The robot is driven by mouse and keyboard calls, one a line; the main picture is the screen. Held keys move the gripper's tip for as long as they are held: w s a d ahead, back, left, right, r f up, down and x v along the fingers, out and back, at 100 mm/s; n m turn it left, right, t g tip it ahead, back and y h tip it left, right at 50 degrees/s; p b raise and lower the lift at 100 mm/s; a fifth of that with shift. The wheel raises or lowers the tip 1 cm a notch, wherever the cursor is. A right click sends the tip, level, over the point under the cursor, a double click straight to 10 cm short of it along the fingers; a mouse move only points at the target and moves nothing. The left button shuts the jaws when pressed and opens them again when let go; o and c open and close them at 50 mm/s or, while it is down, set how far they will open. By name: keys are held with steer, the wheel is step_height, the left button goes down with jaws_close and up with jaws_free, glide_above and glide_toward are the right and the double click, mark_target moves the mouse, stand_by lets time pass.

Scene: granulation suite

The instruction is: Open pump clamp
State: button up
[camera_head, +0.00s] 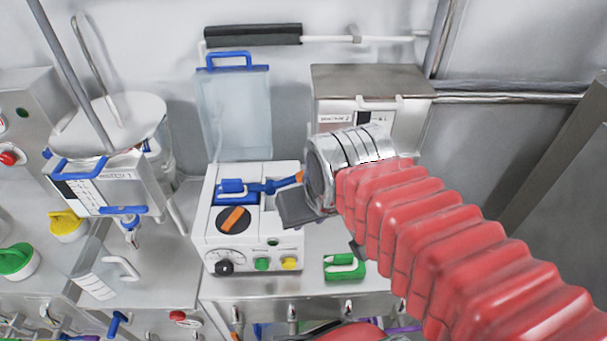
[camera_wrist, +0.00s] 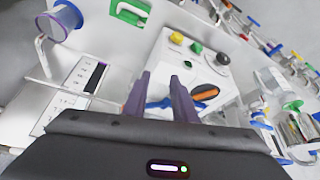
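The pump (camera_head: 225,250) is a white box on the bench, with an orange-and-black knob, a dial and coloured buttons. Its blue clamp (camera_head: 240,187) lies across the top, with a lever pointing right to an orange tip near my wrist. In the wrist view, part of the blue clamp (camera_wrist: 160,104) shows between and behind my fingers. My gripper (camera_wrist: 163,78) has two purple-grey fingers spread apart, with nothing seen held between them. They point over the pump's top. In the head view, my wrist is just right of the pump and the fingertips are hard to make out.
A green block (camera_head: 344,267) lies on the bench right of the pump. A steel-topped box (camera_head: 370,82) and a clear blue-handled container (camera_head: 236,110) stand behind. A round vessel (camera_head: 115,125) with a blue-trimmed panel is at left. Bench in front of the green block is narrow.

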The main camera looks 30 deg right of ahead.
steer(key=shift+o, duration=1.1)
steer(key=w+d+f+m+g, duration=0.1)
steer(key=d+f+m+g, duration=0.1)
steer(key=d+f+m, duration=0.1)
steer(key=d+f, duration=0.1)
steer(key=d, duration=0.1)
steer(key=shift+d, duration=0.35)
steer(key=m+t+y, duration=0.2)
steer(key=m+y, duration=1.1)
steer(key=m, duration=0.5)
glide_toward(284, 180)
steer(key=v, duration=0.4)
steer(key=shift+s+a+f+m, duration=0.1)
steer(key=shift+a+f+m, duration=0.1)
steer(key=shift+m, duration=0.1)
steer(key=shift+a, duration=0.1)
steer(key=shift+x, duration=3.7)
jaws_close()
